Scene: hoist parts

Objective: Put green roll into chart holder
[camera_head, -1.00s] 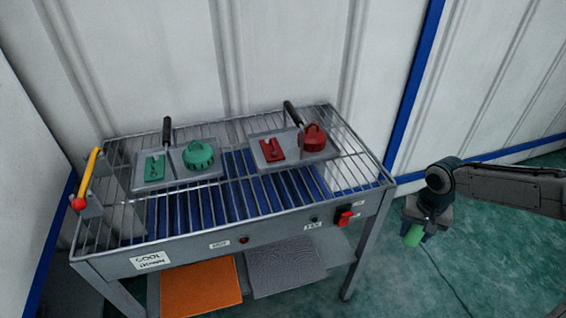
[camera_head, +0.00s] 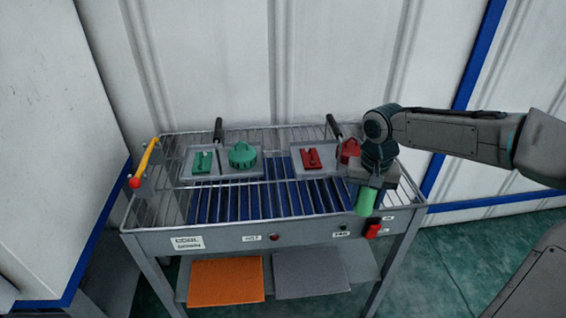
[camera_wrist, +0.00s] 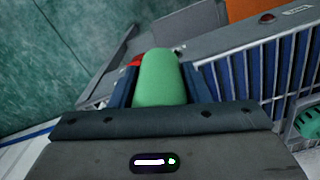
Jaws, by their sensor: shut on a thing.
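The green roll (camera_head: 367,202) is in my gripper (camera_head: 372,186), which is shut on it. The roll hangs below the jaws, over the front right part of the grated table. In the wrist view the roll (camera_wrist: 162,80) sits between the two fingers, with its rounded end pointing away from the palm. I cannot make out a chart holder in either view.
The grated table (camera_head: 185,241) carries a left tray (camera_head: 221,168) with green parts and a right tray (camera_head: 322,173) with red parts, partly behind my gripper. A red switch (camera_head: 372,231) sticks out at front right. A yellow handle (camera_head: 146,158) stands at left.

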